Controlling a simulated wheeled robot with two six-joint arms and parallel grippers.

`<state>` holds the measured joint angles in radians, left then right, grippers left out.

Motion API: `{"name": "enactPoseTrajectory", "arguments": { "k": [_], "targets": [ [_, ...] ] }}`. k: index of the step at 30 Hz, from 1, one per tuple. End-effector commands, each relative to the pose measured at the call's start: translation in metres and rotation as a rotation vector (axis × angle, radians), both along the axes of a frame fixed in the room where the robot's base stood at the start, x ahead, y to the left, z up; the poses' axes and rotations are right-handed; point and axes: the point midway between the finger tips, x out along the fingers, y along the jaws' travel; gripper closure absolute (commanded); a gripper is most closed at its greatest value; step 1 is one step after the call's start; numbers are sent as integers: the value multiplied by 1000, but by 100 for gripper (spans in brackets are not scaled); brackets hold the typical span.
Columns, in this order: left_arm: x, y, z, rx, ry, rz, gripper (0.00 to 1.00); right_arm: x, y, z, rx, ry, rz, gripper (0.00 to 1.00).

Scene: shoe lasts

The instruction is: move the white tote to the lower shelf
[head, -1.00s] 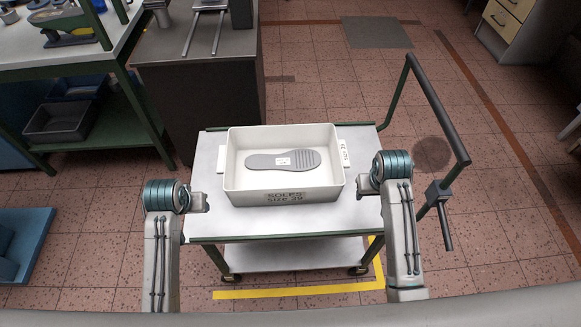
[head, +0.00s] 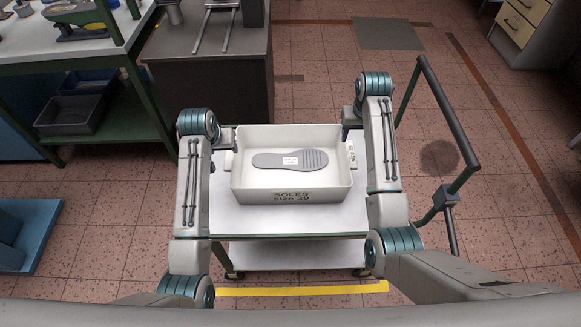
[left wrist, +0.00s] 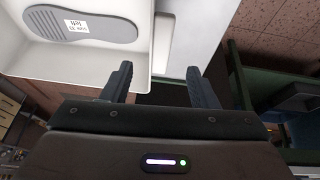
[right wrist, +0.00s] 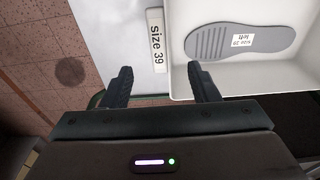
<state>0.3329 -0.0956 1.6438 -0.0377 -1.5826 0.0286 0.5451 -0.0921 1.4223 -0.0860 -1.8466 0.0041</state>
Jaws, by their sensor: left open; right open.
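The white tote (head: 292,197), marked "SOLES SIZE 39", stands upright on the cart's top shelf (head: 290,222) with a grey sole (head: 290,160) inside. The cart's lower shelf (head: 297,257) shows bare below. My left gripper (head: 229,138) is open at the tote's left end; in the left wrist view its fingers (left wrist: 158,73) point toward the white end handle (left wrist: 163,45). My right gripper (head: 350,117) is open at the right end; in the right wrist view its fingers (right wrist: 160,71) point toward the "size 39" handle (right wrist: 157,42). Contact cannot be told.
A dark cabinet (head: 210,85) stands behind, and a green workbench (head: 110,140) with grey bins (head: 70,115) is at the left. A blue tray (head: 28,235) lies on the floor. Yellow tape (head: 300,290) marks the floor in front.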

Motion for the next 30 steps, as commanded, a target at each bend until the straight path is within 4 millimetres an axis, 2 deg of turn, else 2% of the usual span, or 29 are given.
{"name": "enactPoseTrajectory", "arguments": {
  "k": [5,12,18,24,30],
  "targets": [
    [8,-1,-21,1,4,0,46,1,0,-23,0,5,0,45],
    [25,-3,-62,1,3,0,46,7,0,-67,0,4,0,45],
    [36,-5,-86,1,2,0,46,11,0,-94,0,3,0,45],
    [40,-6,-96,0,0,0,46,12,0,-104,0,1,0,45],
    [40,-6,-97,0,0,0,46,12,0,-104,0,0,0,45]
  ]
}}
